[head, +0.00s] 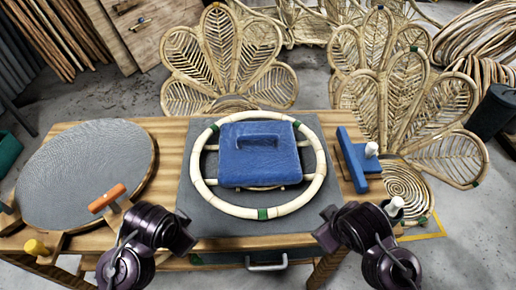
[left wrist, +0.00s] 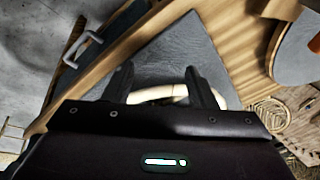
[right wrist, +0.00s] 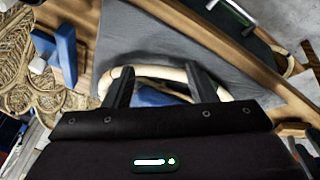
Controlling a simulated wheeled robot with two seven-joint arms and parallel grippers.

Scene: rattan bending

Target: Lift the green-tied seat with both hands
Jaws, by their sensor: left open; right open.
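The green-tied seat is a pale rattan ring (head: 204,183) with green ties at several points. It lies flat on a dark grey mat (head: 190,222), with a blue block (head: 256,172) with a handle on top of its middle. My left gripper (head: 184,232) is at the ring's front left and my right gripper (head: 327,230) at its front right, both apart from it in the head view. In the left wrist view the fingers are spread, with the ring (left wrist: 158,95) showing between them. In the right wrist view the spread fingers also frame the ring (right wrist: 158,75). Both grippers are empty.
A round grey board (head: 85,170) with orange-handled (head: 107,198) and yellow-handled (head: 37,247) clamps is on the table's left. A blue bracket (head: 352,160) with a white knob stands right of the mat. Woven rattan chairs (head: 230,60) stand behind the table (head: 170,135).

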